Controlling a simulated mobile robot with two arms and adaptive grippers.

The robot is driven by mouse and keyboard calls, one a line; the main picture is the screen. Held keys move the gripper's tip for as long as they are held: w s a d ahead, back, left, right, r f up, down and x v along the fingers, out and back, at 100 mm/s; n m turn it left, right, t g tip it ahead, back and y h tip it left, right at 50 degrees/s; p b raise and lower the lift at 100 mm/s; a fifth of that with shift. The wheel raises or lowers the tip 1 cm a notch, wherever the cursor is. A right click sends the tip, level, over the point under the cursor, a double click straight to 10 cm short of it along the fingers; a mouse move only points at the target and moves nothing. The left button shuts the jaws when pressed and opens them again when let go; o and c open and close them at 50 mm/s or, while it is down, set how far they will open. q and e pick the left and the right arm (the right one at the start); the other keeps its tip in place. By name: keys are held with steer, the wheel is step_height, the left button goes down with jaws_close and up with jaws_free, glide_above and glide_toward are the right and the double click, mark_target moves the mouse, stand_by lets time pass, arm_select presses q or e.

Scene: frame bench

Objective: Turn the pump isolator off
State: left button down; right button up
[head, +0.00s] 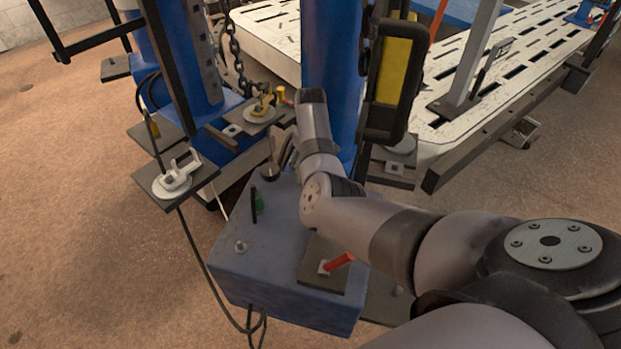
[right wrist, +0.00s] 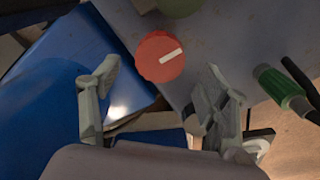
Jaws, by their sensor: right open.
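A round red knob (right wrist: 161,56) with a white pointer line shows in the right wrist view, on the blue-grey box (head: 284,292). It looks like the pump isolator. Its pointer slants up to the right in that picture. My right gripper (head: 277,160) is at the far edge of the box in the head view. In the right wrist view its two fingers (right wrist: 162,69) are spread, one to each side of the knob's lower part, with gaps between. I cannot make out the knob in the head view, where my arm covers part of the box. My left gripper is out of view.
A green-bodied part (right wrist: 280,90) stands beside the right finger. A red lever (head: 338,262) sits on the box's near side. A blue column (head: 331,60), a hanging chain (head: 236,55) and a yellow-black unit (head: 393,70) stand close behind my arm.

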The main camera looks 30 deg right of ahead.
steer(key=shift+f+b, duration=0.4)
steer(key=shift+f, duration=1.9)
steer(key=c, duration=1.2)
steer(key=shift+o, duration=0.2)
steer(key=shift+r, duration=0.1)
steer(key=shift+d+r+n+p, duration=0.1)
steer(key=shift+n+p, duration=0.95)
steer(key=shift+n, duration=0.15)
steer(key=shift+n+p, duration=0.8)
steer(key=shift+n, duration=0.9)
steer(key=shift+w, duration=0.1)
